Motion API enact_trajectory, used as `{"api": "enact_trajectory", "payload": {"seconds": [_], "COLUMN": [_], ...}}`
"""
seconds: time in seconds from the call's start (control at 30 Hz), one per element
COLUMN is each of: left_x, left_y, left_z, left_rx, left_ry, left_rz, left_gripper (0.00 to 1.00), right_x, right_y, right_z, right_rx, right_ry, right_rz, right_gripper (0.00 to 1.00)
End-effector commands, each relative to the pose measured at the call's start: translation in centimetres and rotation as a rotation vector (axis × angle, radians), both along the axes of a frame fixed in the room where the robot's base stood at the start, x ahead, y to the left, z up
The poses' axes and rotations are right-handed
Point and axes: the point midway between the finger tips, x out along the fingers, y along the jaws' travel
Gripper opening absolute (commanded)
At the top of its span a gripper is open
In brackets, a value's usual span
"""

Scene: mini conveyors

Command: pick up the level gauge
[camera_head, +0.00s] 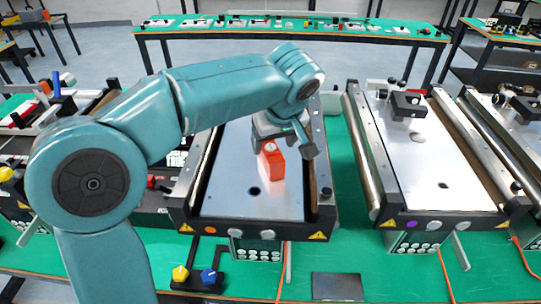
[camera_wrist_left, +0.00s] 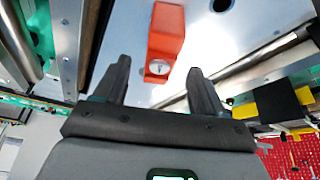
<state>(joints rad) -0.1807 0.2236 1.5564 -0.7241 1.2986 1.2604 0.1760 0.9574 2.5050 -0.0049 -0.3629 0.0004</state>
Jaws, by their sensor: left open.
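The level gauge is not plainly told apart by name; the likely object is a small orange-red block with a round white dial. This orange gauge (camera_head: 271,163) stands on the metal plate of the middle conveyor (camera_head: 230,196) in the head view. In the left wrist view the orange gauge (camera_wrist_left: 167,32) lies beyond and between the fingertips. My left gripper (camera_head: 284,143) is over the conveyor, close to the gauge; its two fingers (camera_wrist_left: 158,75) are spread apart with nothing gripped. The arm hides part of the conveyor's far end. My right gripper does not show.
Yellow and blue knobs (camera_head: 195,274) sit in front on the green table (camera_head: 390,277). Dark side rails with rollers edge the conveyors. A long green table (camera_head: 290,29) with small parts stands behind.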

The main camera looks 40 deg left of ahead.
Motion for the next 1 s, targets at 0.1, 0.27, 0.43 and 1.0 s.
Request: {"api": "enact_trajectory", "payload": {"seconds": [0.1,0.27,0.43,1.0], "left_x": [0.6,1.2,1.3,1.3], "left_y": [1.2,1.8,1.8,1.8], "left_z": [-1.5,-3.4,-3.7,-3.4], "left_rx": [0.001,0.000,-0.001,-0.001], "left_ry": [0.006,0.003,0.001,-0.001], "left_rz": [0.003,0.001,0.000,0.001], "left_gripper": [0.70,0.70,0.70,0.00], "right_x": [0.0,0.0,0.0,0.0], "right_y": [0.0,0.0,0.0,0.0], "right_z": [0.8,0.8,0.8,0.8], "right_rx": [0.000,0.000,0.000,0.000], "right_ry": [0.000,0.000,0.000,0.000], "right_rz": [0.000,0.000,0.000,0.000], "right_gripper": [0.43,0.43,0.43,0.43]}}
